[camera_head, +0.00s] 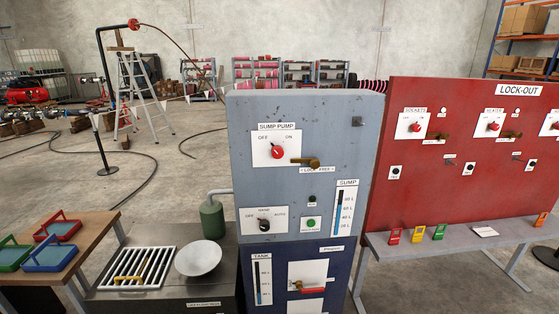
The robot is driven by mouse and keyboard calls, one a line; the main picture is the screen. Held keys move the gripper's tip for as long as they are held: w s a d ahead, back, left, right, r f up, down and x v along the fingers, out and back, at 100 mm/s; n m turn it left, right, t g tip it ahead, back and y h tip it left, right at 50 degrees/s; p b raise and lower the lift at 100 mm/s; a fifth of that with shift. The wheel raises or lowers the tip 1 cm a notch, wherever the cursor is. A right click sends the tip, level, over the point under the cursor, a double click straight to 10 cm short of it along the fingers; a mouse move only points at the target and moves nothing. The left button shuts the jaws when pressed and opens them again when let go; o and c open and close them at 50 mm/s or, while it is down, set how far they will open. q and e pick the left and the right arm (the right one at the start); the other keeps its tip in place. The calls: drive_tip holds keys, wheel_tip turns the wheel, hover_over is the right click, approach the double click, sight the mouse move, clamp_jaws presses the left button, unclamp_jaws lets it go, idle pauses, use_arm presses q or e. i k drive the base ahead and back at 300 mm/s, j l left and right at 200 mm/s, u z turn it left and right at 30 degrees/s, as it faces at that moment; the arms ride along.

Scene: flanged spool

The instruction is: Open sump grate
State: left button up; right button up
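The sump grate (158,255) is a white barred frame lying flat on top of the dark sump box (205,290) at the lower left. A yellow handle (128,280) shows on the grate near its front edge. The grate looks closed over its opening; dark space shows between the bars. Neither of my grippers shows in the head view.
A white round dish (198,258) and a green cylinder (212,220) stand right of the grate. The sump pump panel (340,130) rises behind on the right. Left is a wooden table (92,222) with red, green and blue handled trays. A red lock-out board (460,190) stands right.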

sight(116, 286)
drive_tip(key=u, duration=1.4)
